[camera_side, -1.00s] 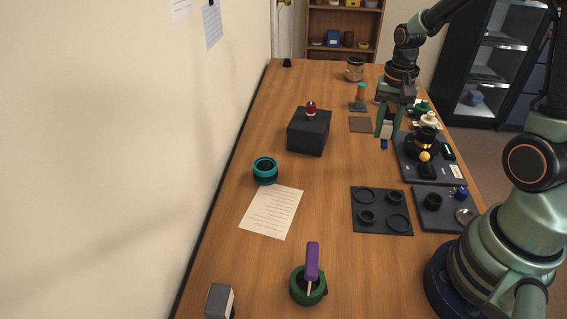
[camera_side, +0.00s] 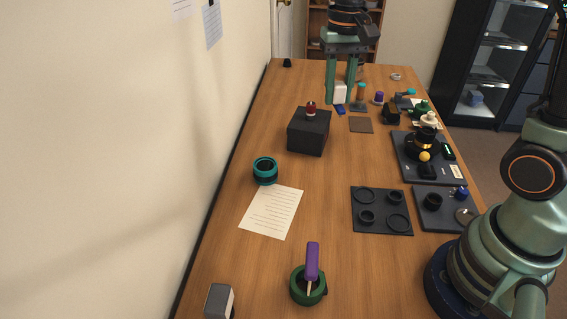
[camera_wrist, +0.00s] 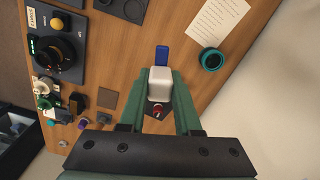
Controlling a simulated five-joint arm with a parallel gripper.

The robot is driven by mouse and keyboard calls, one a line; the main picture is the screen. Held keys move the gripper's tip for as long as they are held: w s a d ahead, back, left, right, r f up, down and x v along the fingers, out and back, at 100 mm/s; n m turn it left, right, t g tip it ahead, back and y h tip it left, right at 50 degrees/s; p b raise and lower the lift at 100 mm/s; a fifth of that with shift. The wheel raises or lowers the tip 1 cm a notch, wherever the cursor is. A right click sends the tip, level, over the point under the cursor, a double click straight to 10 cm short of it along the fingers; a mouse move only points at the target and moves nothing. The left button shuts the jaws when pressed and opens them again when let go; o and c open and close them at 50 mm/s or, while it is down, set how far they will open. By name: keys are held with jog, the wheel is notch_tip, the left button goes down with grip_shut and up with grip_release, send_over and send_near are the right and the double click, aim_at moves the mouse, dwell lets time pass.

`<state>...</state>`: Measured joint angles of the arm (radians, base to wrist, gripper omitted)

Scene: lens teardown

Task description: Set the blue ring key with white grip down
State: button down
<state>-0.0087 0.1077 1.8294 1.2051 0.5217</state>
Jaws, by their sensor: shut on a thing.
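The blue ring key with white grip is in my gripper (camera_side: 341,99). In the side view its white grip (camera_side: 340,91) sits between my fingers, and its blue end (camera_side: 340,111) points down near the far part of the table. I cannot tell whether the blue end touches the wood. In the wrist view my gripper (camera_wrist: 161,76) is shut on the white grip (camera_wrist: 160,90), with the blue end (camera_wrist: 162,54) sticking out beyond the fingertips. The ring form of the key is too small to make out.
Dark trays (camera_side: 381,225) lie nearer. Bare wood lies left of the key.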

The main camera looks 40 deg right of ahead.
jog(key=s+a+n, duration=0.1)
jog(key=a+n, duration=0.5)
jog(key=a, duration=1.4)
notch_tip(320, 180, down, 20)
jog(key=shift+f, duration=0.1)
jog(key=c, duration=0.6)
grip_release()
